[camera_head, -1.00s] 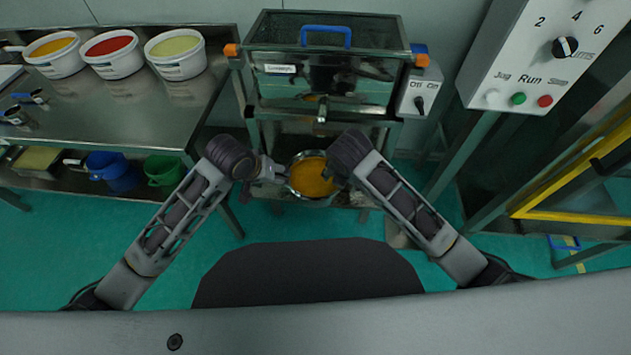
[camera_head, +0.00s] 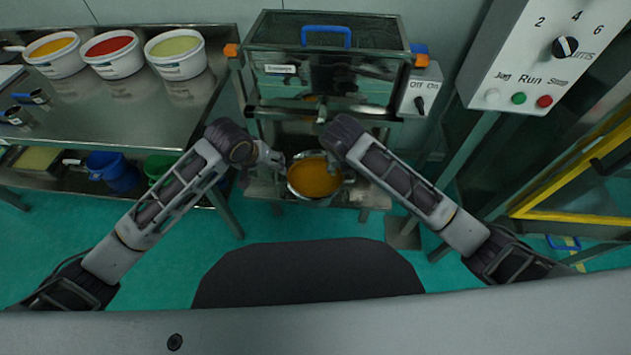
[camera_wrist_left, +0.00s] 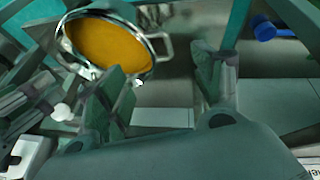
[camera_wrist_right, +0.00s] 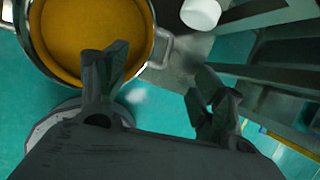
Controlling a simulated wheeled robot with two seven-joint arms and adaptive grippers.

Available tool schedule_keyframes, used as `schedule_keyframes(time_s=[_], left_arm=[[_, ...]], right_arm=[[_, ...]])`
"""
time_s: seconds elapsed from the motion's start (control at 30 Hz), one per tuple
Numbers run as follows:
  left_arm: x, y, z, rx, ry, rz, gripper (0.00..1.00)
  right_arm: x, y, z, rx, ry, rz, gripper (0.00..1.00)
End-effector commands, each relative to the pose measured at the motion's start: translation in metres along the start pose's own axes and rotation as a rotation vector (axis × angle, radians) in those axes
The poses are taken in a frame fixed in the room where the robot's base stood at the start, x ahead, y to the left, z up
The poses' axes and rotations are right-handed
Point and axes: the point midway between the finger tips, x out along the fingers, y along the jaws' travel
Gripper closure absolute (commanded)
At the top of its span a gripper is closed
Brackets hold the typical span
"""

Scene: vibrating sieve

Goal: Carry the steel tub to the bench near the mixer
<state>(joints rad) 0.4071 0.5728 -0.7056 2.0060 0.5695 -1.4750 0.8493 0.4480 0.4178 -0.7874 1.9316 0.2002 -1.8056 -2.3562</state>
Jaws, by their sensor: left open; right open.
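The steel tub (camera_head: 314,178) is round, holds orange-yellow powder and sits low on the shelf under the sieve. My left gripper (camera_head: 277,165) is at its left side and my right gripper (camera_head: 336,167) at its right side; both are open. In the left wrist view, the tub (camera_wrist_left: 108,42) and a loop handle lie beyond my spread fingers (camera_wrist_left: 160,68). In the right wrist view, the tub (camera_wrist_right: 88,35) has a handle beside my open fingers (camera_wrist_right: 157,80). A steel bench (camera_head: 125,105) stands at the left. I cannot tell which machine is the mixer.
The sieve (camera_head: 330,75) with its blue lid handle stands above the tub. White buckets (camera_head: 178,68) of coloured powder line the bench's back; its front middle is bare. Blue (camera_head: 108,168) and green buckets sit below. A control panel (camera_head: 530,60) and yellow-framed guard (camera_head: 575,180) stand right.

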Motion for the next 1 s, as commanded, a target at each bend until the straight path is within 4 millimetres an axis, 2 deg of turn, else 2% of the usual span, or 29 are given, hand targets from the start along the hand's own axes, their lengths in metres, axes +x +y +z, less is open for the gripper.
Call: schedule_keyframes(time_s=[0.27, 1.0], left_arm=[[0.014, 0.0, 0.0, 0.0, -0.002, 0.0, 0.33], [0.092, 0.0, 0.001, 0.0, -0.002, -0.001, 0.33]], right_arm=[[0.014, 0.0, -0.001, 0.001, 0.002, 0.0, 0.32], [0.092, 0.0, 0.0, 0.001, 0.001, 0.0, 0.32]])
